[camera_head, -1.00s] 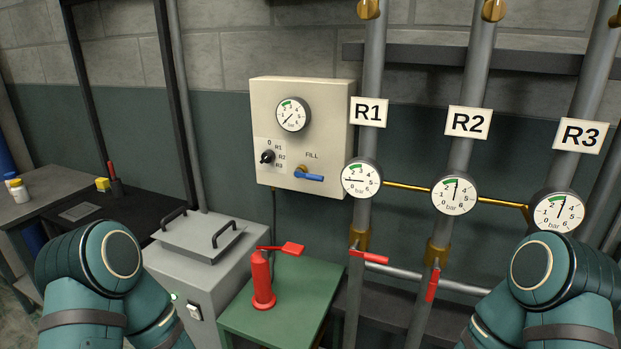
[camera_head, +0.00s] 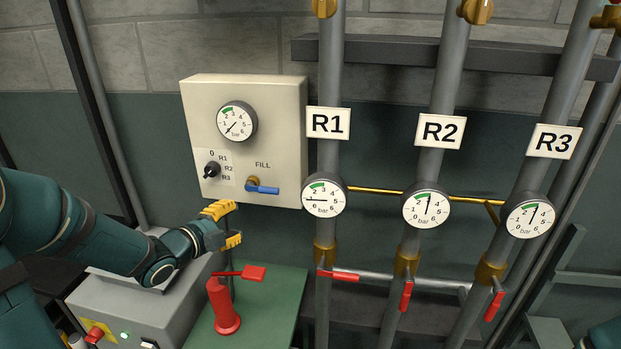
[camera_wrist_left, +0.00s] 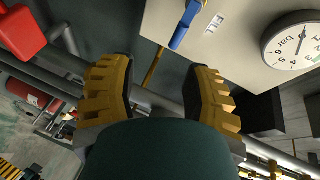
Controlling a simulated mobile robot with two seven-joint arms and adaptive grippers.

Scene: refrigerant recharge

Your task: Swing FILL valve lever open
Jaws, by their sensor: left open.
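The FILL valve's blue lever (camera_head: 263,190) sits on the front of the beige control panel (camera_head: 290,120), below the FILL label. It lies roughly level, pointing right from its brass body (camera_head: 252,183). In the left wrist view the blue lever (camera_wrist_left: 184,28) is at the top, beyond the fingertips. My left gripper (camera_head: 236,224) is open and empty, with yellow-padded fingers. It is below and a little left of the lever, apart from it. The open fingers also show in the left wrist view (camera_wrist_left: 158,92). My right gripper is not in view.
A red hand pump (camera_head: 222,305) with a red handle stands on the green table (camera_head: 275,305) below my left gripper. Pipes R1, R2 and R3 with gauges and red levers stand to the right. A selector knob (camera_head: 212,170) is left of the lever.

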